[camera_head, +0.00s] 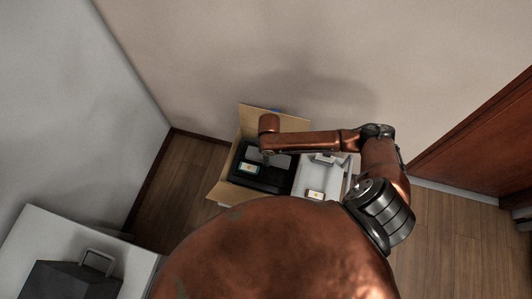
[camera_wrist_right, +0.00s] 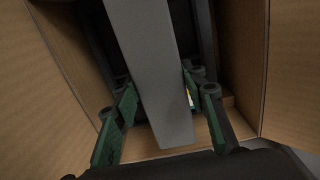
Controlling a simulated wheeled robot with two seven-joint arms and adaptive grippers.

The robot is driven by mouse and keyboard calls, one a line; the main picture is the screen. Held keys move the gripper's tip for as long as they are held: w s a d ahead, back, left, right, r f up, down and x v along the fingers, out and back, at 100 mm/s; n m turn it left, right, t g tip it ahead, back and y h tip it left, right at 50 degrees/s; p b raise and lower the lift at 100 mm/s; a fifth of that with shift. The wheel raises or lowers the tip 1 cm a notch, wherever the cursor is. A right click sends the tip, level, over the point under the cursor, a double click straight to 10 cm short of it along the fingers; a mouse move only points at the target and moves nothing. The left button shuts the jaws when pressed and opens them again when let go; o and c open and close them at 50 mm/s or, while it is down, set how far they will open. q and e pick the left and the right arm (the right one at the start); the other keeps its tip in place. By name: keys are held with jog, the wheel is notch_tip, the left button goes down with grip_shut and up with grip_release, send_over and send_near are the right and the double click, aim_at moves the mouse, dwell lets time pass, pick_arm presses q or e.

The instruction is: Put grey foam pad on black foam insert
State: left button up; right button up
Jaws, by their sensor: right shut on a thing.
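The grey foam pad (camera_wrist_right: 155,75) is a long flat grey piece, seen large in the right wrist view. My right gripper (camera_wrist_right: 160,112) is shut on it, with green-lined fingers on both sides. In the head view the grey pad (camera_head: 281,161) shows beside my right gripper (camera_head: 266,157), inside the open cardboard box. The black foam insert (camera_head: 270,184) lies in that box, under the pad. Dark insert parts also show behind the pad in the wrist view. Whether the pad touches the insert cannot be told. My left gripper is not in view.
The cardboard box (camera_head: 223,191) has raised flaps around the insert. A small device with a lit screen (camera_head: 249,168) lies in the insert. A dark case (camera_head: 70,281) stands lower left.

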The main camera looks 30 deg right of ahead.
jog(key=w+d+f+b, duration=0.1)
jog(key=f, duration=0.1)
jog(key=w+d+f+b, duration=0.1)
jog(key=w+f, duration=0.1)
jog(key=w+d+f+b, duration=0.1)
jog(key=w+f, duration=0.1)
jog(key=shift+w+f, duration=0.2)
jog(key=shift+w, duration=0.05)
notch_tip(320, 180, down, 3)
jog(key=shift+f+b, duration=0.2)
jog(key=shift+b, duration=0.4)
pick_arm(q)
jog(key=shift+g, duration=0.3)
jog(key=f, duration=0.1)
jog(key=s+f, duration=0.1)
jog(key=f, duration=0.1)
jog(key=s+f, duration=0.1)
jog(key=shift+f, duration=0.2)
pick_arm(e)
jog(key=shift+w+r, duration=0.1)
jog(key=shift+r, duration=0.05)
jog(key=o, duration=0.9)
pick_arm(q)
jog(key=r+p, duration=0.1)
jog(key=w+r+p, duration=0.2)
jog(key=p, duration=0.1)
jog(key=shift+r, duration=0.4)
pick_arm(e)
notch_tip(320, 180, up, 12)
